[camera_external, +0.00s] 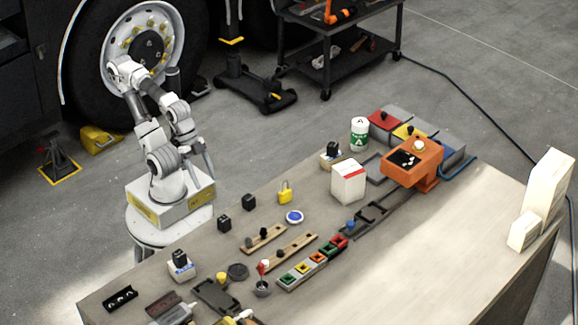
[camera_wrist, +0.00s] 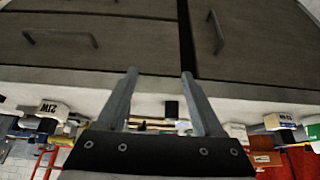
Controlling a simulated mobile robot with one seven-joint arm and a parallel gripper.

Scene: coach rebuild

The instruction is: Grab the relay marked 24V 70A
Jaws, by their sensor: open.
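My gripper (camera_external: 206,166) is open and empty, held above my base at the table's left edge. Its two fingers also show apart in the wrist view (camera_wrist: 159,82). Two loose black cubes, relay-like, lie on the table: one nearer (camera_external: 224,223) and one farther (camera_external: 249,202). Another black block (camera_external: 180,257) sits on a white labelled box at the front left, and one more (camera_external: 333,148) on a similar box toward the back. No 24V 70A marking is readable. A small dark block (camera_wrist: 171,108) shows between the fingers in the wrist view.
The grey table (camera_external: 400,270) is clear at its right front. A yellow padlock (camera_external: 285,192), a blue-white round tin (camera_external: 294,217), wooden strips (camera_external: 290,248) and a white box (camera_external: 348,181) stand near the cubes. An orange device (camera_external: 412,165) is at the back.

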